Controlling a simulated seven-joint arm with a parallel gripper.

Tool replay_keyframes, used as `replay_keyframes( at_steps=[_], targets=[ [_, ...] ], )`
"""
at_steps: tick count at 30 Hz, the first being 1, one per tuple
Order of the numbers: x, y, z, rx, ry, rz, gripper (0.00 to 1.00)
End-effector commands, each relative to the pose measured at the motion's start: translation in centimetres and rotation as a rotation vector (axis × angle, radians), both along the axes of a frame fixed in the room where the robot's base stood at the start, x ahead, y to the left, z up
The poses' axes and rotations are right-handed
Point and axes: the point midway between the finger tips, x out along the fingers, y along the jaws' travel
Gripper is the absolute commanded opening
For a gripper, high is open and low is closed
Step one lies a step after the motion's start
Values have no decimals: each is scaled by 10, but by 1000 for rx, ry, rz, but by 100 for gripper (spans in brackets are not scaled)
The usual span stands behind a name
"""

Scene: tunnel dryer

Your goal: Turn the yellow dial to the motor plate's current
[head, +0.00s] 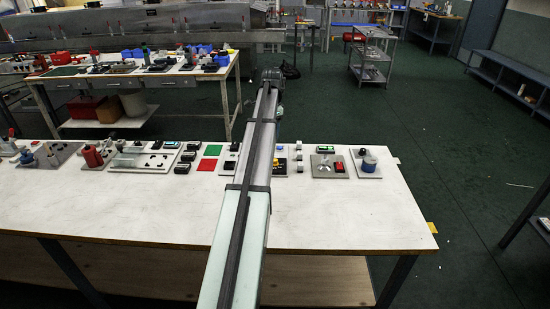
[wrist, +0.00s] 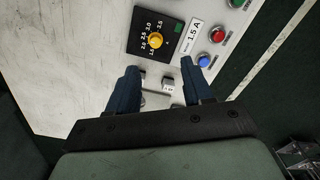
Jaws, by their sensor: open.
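The yellow dial (wrist: 155,41) sits on a black scale plate (wrist: 140,24) with white numbers, at the upper middle of the wrist view. Which number it points to is too small to tell. A white plate (wrist: 192,38) reading 1.5 A lies right of the scale. My gripper (wrist: 160,85) is open and empty, its two blue fingers apart and below the dial in the picture, not touching it. In the head view, a bit of yellow (head: 280,162) beside my arm seems to be the dial; the arm partly hides that panel and my gripper does not show.
In the wrist view, a red button (wrist: 217,35), a blue button (wrist: 204,61) and a green one (wrist: 236,3) sit right of the scale. A small grey block (wrist: 168,85) shows between the fingers. Other devices line the white table's (head: 130,210) back; its front is clear.

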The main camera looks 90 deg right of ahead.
Motion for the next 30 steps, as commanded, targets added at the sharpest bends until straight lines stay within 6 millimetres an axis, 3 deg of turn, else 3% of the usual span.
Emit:
replay_keyframes(
  at_steps=[3, 8, 24, 30],
  targets=[
    [-14, 3, 2, 11, 7, -18, 51],
    [-15, 4, -10, 14, 9, -21, 51],
    [-14, 2, -100, 11, 9, -19, 51],
    [-13, 1, -123, 10, 8, -18, 51]
  ],
)
